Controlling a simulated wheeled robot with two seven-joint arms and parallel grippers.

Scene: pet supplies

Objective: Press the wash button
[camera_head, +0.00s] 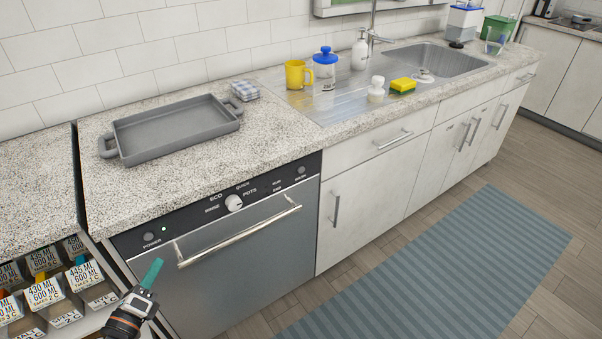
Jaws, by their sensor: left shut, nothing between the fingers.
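The dishwasher (240,266) is built in under the speckled counter, with a dark control panel (190,222) along its top. A round power button (149,237) sits at the panel's left end, with a small lit green dot to its right. A white knob (234,202) is in the middle, ringed by labels such as ECO, QUICK, RINSE and POTS. Another round button (301,170) is at the right end; its small label is too blurred to read surely. My left gripper (152,273), with teal fingertips, is shut and empty, in front of the dishwasher's lower left, below the power button. My right gripper is out of view.
A long handle bar (240,235) sticks out across the dishwasher door. An open drawer (60,280) with labelled compartments is at the lower left, close to my left arm. A grey tray (172,130) lies on the counter. A striped mat (450,270) covers the floor.

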